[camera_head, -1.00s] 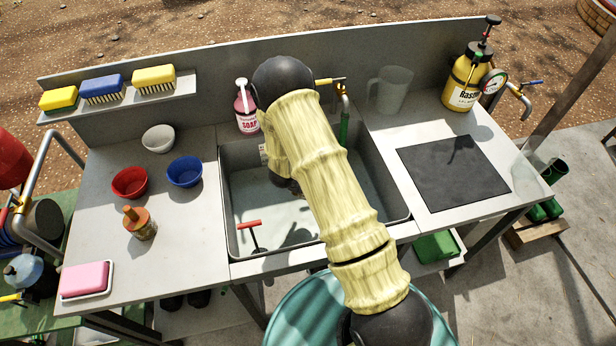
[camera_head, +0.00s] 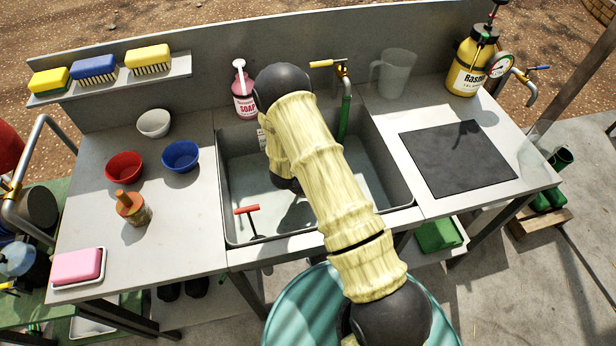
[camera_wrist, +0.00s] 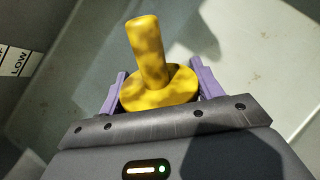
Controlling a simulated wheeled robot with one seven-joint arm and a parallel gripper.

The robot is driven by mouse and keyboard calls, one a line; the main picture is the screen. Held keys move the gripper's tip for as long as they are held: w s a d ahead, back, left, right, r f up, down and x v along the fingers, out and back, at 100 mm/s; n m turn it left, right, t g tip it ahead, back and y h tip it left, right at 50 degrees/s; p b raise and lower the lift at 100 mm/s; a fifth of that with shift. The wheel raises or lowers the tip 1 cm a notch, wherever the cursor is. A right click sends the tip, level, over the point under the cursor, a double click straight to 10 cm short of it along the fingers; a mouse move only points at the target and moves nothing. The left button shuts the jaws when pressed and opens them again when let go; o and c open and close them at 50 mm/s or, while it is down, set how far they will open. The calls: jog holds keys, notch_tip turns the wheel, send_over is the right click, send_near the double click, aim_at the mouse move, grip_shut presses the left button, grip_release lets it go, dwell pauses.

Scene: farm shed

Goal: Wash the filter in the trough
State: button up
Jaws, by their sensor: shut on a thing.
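In the wrist view, my gripper (camera_wrist: 160,86) is shut on the filter (camera_wrist: 150,50), with a purple finger on each side of its disc. The filter is yellow with darker blotches, a round stem rising from a wide disc. The grey trough (camera_head: 232,222) is set in the bench in the head view. Its floor (camera_wrist: 250,75) lies beyond the filter in the wrist view; I cannot tell whether they touch. A label reading LOW (camera_wrist: 17,62) is on its wall. My arm hides the gripper and filter in the head view.
A red T-handle (camera_head: 247,210) stands in the trough at left. A tap (camera_head: 343,70) with a green hose (camera_head: 344,120) is at its back. A soap bottle (camera_head: 243,95), a clear jug (camera_head: 395,75) and a yellow sprayer (camera_head: 470,65) stand behind. Bowls (camera_head: 180,157) crowd the left bench.

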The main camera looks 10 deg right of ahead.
jog(key=shift+f+b, duration=0.9)
jog(key=shift+f, duration=1.2)
jog(key=shift+r, duration=0.1)
dwell(0.6)
notch_tip(320, 180, up, 23)
jog(key=p, duration=1.2)
jog(key=shift+r, duration=0.2)
dwell(1.5)
dwell(1.3)
